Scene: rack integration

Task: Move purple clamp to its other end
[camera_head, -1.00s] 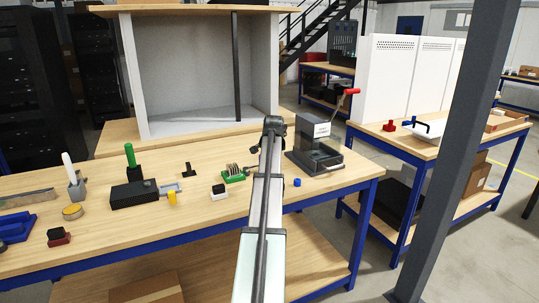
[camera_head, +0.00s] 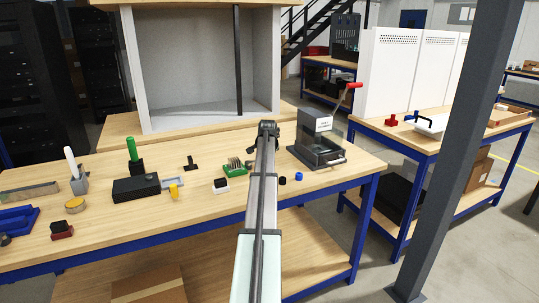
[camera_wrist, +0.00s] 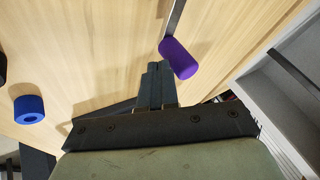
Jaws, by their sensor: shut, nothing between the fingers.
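The purple clamp (camera_wrist: 179,58) is a short rounded cylinder in the wrist view, just ahead and to the right of my fingertips. A thin grey bar (camera_wrist: 175,20) runs from the clamp to the top edge of that view. My gripper (camera_wrist: 157,68) is shut and empty, its fingers together over the wood table. The fingertips overlap the clamp's near left edge in the picture; I cannot tell whether they touch it. In the head view my own arm hides the clamp and the bar.
A blue ring (camera_head: 299,176) and a black ring (camera_head: 283,181) lie right of my arm, near the grey machine with a red handle (camera_head: 318,145). A green rack (camera_head: 235,169) and a black-and-white block (camera_head: 221,186) stand left of it. The table's front is mostly clear.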

